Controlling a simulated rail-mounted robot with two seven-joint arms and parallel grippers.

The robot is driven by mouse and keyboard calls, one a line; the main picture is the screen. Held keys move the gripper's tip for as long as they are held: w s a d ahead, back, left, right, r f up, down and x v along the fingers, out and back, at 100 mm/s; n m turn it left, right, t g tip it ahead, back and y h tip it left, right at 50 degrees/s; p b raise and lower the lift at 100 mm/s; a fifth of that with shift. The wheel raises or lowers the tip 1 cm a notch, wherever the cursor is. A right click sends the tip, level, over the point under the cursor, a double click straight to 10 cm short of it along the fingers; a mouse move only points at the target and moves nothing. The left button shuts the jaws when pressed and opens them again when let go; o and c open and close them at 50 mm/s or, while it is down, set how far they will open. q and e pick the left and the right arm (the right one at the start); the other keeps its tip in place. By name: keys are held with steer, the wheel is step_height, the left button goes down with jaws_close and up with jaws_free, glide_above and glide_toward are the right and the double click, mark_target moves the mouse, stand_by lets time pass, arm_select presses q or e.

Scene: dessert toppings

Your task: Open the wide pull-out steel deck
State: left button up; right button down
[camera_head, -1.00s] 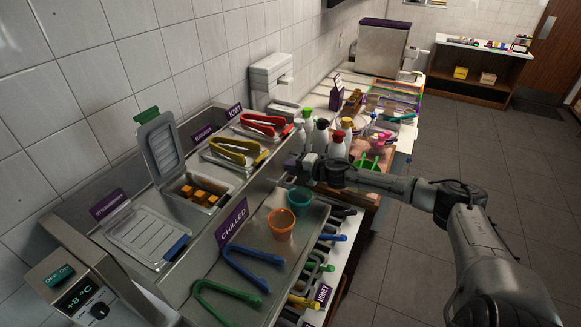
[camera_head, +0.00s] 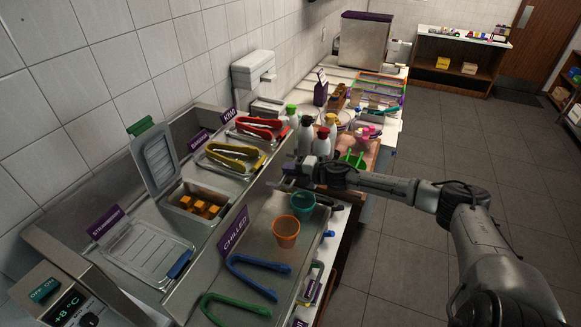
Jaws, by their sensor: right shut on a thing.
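The wide steel deck (camera_head: 262,246) lies along the front of the counter, below the chilled wells. It is partly slid out over the tool row beneath it. On it stand a teal cup (camera_head: 302,199) and an orange cup (camera_head: 286,232), with blue tongs (camera_head: 258,277) and green tongs (camera_head: 235,308) nearer. My right gripper (camera_head: 284,176) is at the deck's far end. It is shut on the deck there, though the exact grip is small and dark. My left gripper is out of view.
Squeeze bottles (camera_head: 304,138) stand just beyond my right gripper. A raised lid (camera_head: 156,162) stands over an open well of orange cubes (camera_head: 203,208). Red tongs (camera_head: 260,128) and yellow tongs (camera_head: 233,157) lie on the back wells. The floor (camera_head: 395,250) at the right is clear.

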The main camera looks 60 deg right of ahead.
steer(key=c, duration=1.2)
jaws_free()
steer(key=shift+o, duration=0.2)
steer(key=shift+s, duration=0.2)
steer(key=p+v, duration=0.3)
steer(key=v, duration=1)
steer(key=shift+s, duration=0.25)
